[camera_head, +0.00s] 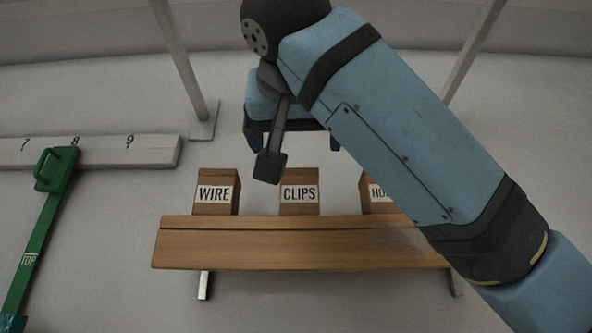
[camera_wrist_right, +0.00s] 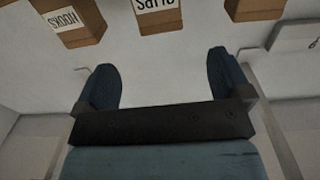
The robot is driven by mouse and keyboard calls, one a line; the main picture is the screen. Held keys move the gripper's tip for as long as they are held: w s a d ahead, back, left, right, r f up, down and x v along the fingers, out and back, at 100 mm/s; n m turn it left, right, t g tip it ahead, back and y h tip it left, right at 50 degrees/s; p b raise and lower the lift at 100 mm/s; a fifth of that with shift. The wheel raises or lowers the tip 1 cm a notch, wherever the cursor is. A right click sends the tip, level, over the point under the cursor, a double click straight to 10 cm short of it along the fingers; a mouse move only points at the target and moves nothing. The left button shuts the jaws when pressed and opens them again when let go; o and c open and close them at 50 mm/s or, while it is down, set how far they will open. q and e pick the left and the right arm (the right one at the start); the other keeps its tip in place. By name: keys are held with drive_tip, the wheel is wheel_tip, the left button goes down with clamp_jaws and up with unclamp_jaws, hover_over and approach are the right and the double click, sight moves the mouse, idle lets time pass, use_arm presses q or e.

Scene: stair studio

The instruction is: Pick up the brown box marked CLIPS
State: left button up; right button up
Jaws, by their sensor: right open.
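The brown box marked CLIPS (camera_head: 300,207) stands upright on the wooden bench, in the middle of a row. A dark part of my right wrist overlaps its upper left edge in the head view. In the right wrist view the CLIPS box (camera_wrist_right: 158,22) shows upside down at the top edge, partly cut off. My right gripper (camera_head: 295,144) appears above the CLIPS box in the head view. In the right wrist view it (camera_wrist_right: 162,70) is open, with nothing between its fingers, and apart from the box. My left gripper is not in view.
A WIRE box (camera_head: 216,207) stands left of CLIPS. A HOOKS box (camera_wrist_right: 72,22) stands right, partly behind my right arm in the head view. The bench (camera_head: 290,246) has metal legs. A numbered white beam (camera_head: 100,151) and green handled bar (camera_head: 42,225) are at left.

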sight(300, 175)
drive_tip(key=w+p, duration=0.1)
drive_tip(key=w, duration=0.3)
drive_tip(key=w+p, duration=0.2)
drive_tip(key=w, duration=0.2)
drive_tip(key=w+p, duration=0.2)
drive_tip(key=w, duration=0.2)
drive_tip(key=shift+w+d+r, duration=0.1)
drive_tip(key=shift+w+d, duration=0.2)
drive_tip(key=shift+w, duration=0.75)
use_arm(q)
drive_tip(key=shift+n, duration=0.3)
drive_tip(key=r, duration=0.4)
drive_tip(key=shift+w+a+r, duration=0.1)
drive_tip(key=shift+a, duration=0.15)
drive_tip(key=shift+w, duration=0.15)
use_arm(e)
drive_tip(key=c, duration=0.3)
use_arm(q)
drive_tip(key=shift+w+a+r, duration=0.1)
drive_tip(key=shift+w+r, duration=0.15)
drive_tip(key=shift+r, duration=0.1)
use_arm(e)
drive_tip(key=c, duration=0.7)
